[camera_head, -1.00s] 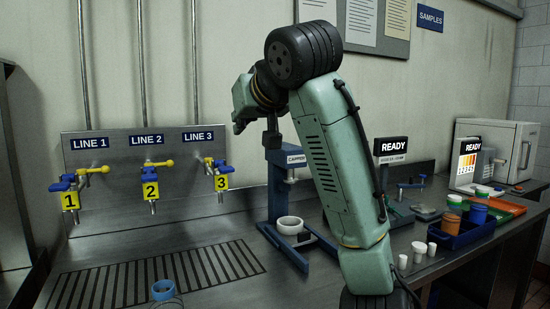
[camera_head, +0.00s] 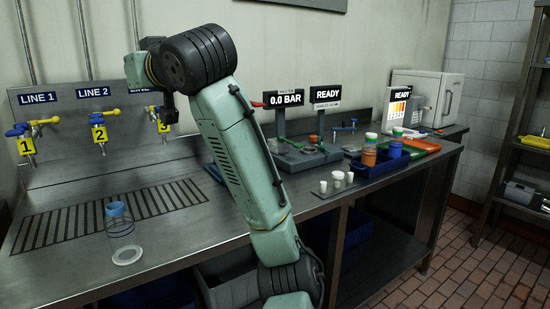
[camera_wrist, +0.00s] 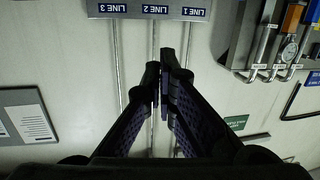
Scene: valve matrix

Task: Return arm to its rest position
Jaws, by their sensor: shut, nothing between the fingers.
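My green arm (camera_head: 240,155) rises across the middle of the head view and bends to the left at its top. My gripper (camera_wrist: 167,62) shows in the wrist view with its two black fingers together and nothing between them. It faces the wall in free space, with the LINE label strip (camera_wrist: 150,10) upside down beyond it. In the head view the fingertips cannot be made out; the arm's end is near the LINE 3 valve (camera_head: 159,122), which it partly covers.
A 0.0 BAR station (camera_head: 284,98), small white cups (camera_head: 338,176) and a blue tray (camera_head: 375,168) stand to the right. Shelves (camera_head: 525,150) stand far right. The floor (camera_head: 410,275) in front is clear.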

